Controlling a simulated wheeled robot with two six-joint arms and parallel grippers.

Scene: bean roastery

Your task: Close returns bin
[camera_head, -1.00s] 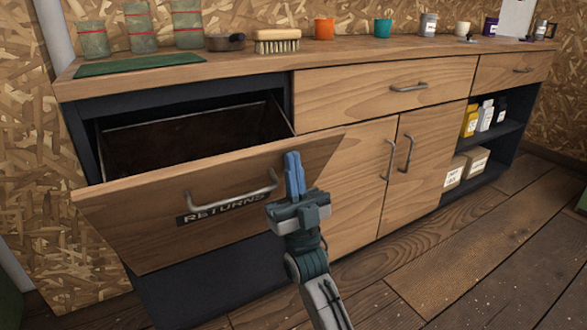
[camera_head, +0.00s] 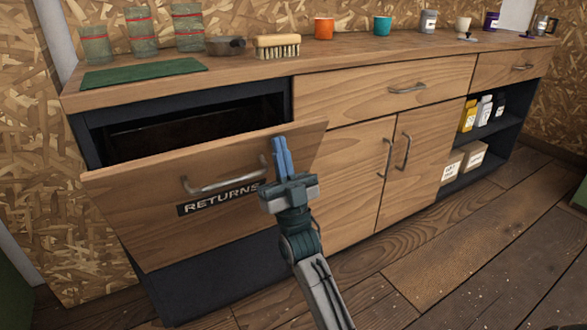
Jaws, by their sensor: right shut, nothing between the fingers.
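The returns bin (camera_head: 245,150) is a tilt-out wooden front labelled RETURNS, with a grey bar handle (camera_head: 225,184). It leans out of the left end of the cabinet, partly open, with a dark gap above its top edge. My right gripper (camera_head: 282,150) is shut and empty, its blue fingers pointing up in front of the right part of the bin front, just right of the handle. The fingers look to be at or against the wood; contact cannot be told for certain. My left gripper is not in view.
The wooden counter (camera_head: 345,62) carries a green mat (camera_head: 145,73), a brush (camera_head: 277,46), a small pan (camera_head: 225,45), several tins and cups. Closed drawers and doors (camera_head: 355,180) stand right of the bin. Open shelves (camera_head: 490,150) hold bottles and boxes. The floor in front is clear.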

